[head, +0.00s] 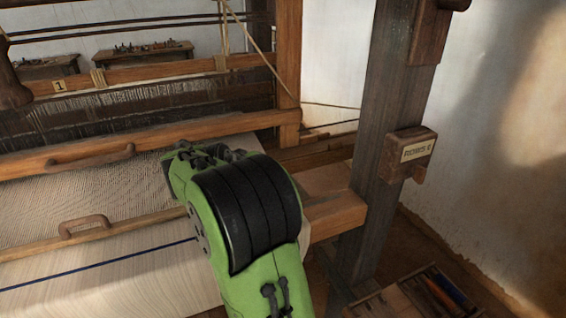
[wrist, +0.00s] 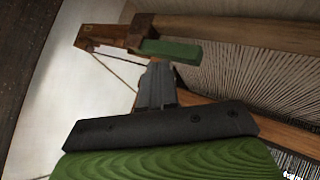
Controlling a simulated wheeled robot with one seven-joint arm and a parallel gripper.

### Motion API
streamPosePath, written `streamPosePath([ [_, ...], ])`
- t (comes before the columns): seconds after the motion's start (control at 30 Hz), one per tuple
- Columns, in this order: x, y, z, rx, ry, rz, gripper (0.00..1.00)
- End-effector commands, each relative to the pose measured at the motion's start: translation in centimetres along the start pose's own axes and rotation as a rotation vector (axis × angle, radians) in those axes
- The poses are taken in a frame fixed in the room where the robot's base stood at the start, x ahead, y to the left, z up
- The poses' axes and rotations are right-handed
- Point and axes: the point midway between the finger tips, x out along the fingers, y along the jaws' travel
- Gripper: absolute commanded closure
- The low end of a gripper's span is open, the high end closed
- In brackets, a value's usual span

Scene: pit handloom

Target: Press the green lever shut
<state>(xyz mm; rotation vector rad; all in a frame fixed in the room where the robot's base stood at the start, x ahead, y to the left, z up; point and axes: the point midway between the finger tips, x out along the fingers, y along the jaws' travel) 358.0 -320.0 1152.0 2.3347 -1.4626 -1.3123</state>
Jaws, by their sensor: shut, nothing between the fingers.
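The green lever (wrist: 172,51) shows in the wrist view as a short green bar, upper middle, joined at its left end to a brown wooden block (wrist: 141,27). My gripper (wrist: 160,68) has its grey fingers together and empty. The fingertips reach up to just below the lever's left part in the picture; I cannot tell whether they touch it. In the head view my green and black arm fills the middle, and neither the lever nor my fingers can be made out.
The loom's cloth (head: 120,275) and wooden beams (head: 150,137) lie at the left. A dark post (head: 385,130) with a labelled block (head: 410,150) stands right of my arm. A compartmented wooden box (head: 430,300) sits low at the right.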

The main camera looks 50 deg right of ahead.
Motion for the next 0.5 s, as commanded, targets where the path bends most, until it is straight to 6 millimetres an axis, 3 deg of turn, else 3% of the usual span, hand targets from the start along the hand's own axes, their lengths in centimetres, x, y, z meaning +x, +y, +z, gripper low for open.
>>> streamPosePath([
  [0.17,0.33,-0.91,0.60,-0.057,0.032,0.078,1.00],
  [0.5,0.57,-1.40,0.96,-0.050,0.030,0.073,1.00],
])
